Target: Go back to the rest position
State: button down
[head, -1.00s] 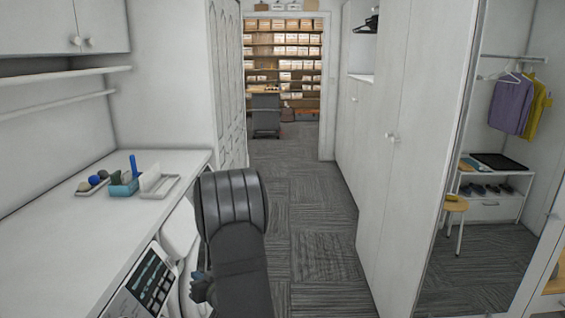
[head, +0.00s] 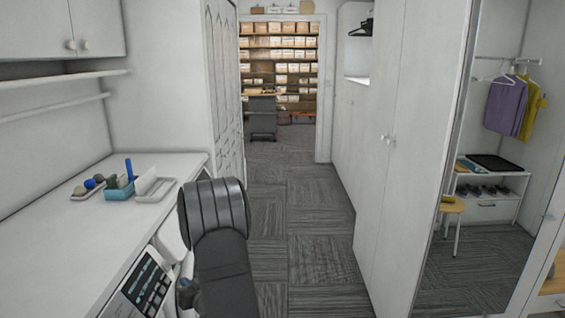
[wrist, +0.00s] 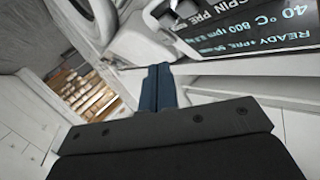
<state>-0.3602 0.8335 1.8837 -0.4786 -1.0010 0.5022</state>
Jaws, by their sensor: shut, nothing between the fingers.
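My gripper (wrist: 158,88) shows in the wrist view as two blue fingers pressed together, with nothing between them. It points toward a white appliance front with a dark display panel (wrist: 245,25) reading "SPIN", "40 °C" and "READY". In the head view my dark, ribbed arm (head: 213,207) is folded low in the middle, beside the white counter. The gripper's fingers are hard to make out in that view. The same display panel (head: 148,285) shows at the lower left, left of the arm.
On the white counter (head: 70,245) stand a teal caddy (head: 118,190) with a blue item, a white tray (head: 155,188) and small balls. White wardrobes (head: 385,150) line the right; a yellow stool (head: 452,215) shows beyond.

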jog(key=w+d+f+m+g+h, duration=0.25)
jog(key=d+f+m+h, duration=0.2)
jog(key=d+m, duration=0.45)
jog(key=w+d+f+m+g+h, duration=0.2)
jog(key=d+f+m+g+h, duration=0.15)
jog(key=d+m+h, duration=0.45)
jog(key=s+a+r+m+g+y, duration=0.2)
jog(key=a+r+m+g+y, duration=0.15)
jog(key=r+y, duration=0.35)
jog(key=s+a+r+m+g+y, duration=0.2)
jog(key=a+r+m+y, duration=0.15)
jog(key=r+y, duration=0.3)
jog(key=x, duration=0.8)
jog(key=shift+w+a+n, duration=0.15)
jog(key=shift+a+n, duration=0.1)
jog(key=shift+n, duration=0.15)
